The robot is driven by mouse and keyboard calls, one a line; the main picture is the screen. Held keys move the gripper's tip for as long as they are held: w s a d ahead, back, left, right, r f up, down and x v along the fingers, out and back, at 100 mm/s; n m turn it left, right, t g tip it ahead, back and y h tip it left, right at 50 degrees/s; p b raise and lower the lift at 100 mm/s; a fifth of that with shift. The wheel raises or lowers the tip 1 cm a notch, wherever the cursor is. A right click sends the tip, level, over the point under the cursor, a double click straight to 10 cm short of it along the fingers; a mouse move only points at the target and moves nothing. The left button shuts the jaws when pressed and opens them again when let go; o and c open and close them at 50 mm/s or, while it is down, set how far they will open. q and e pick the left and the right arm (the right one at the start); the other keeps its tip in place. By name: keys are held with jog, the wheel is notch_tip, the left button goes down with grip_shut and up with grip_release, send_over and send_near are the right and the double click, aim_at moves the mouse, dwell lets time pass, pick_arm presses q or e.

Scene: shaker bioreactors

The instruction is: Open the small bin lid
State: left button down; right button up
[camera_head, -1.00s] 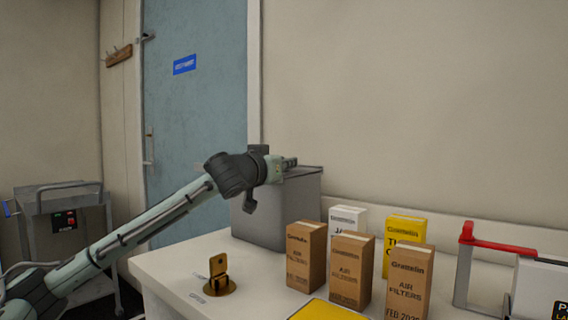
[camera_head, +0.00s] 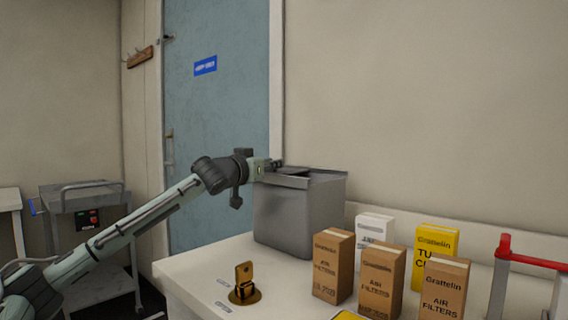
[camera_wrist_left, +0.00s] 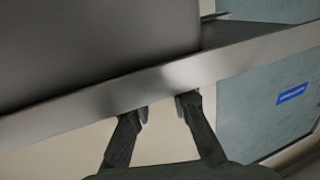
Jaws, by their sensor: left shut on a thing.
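The small bin (camera_head: 297,222) is a grey box on the white counter. Its grey lid (camera_head: 290,181) sits at the top, its edge standing out at the left over the bin wall. A dark patch shows behind this edge, but I cannot tell how wide any gap is. My left gripper (camera_head: 276,164) is at the lid's left edge, shut on it. In the left wrist view the two dark fingertips (camera_wrist_left: 162,106) meet the pale metal edge of the lid (camera_wrist_left: 175,78), which partly hides them. My right gripper is not in view.
Brown filter boxes (camera_head: 333,267), a white box (camera_head: 376,228) and a yellow box (camera_head: 433,254) stand right of the bin. A brass stand (camera_head: 245,285) is in front. A red-handled frame (camera_head: 533,258) is at the right. A grey cart (camera_head: 88,222) stands left.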

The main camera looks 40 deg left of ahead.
pick_arm(q)
jog(key=shift+a, duration=0.3)
jog(key=shift+d, duration=0.1)
jog(key=c, duration=1.4)
grip_release()
jog(key=shift+o, duration=0.2)
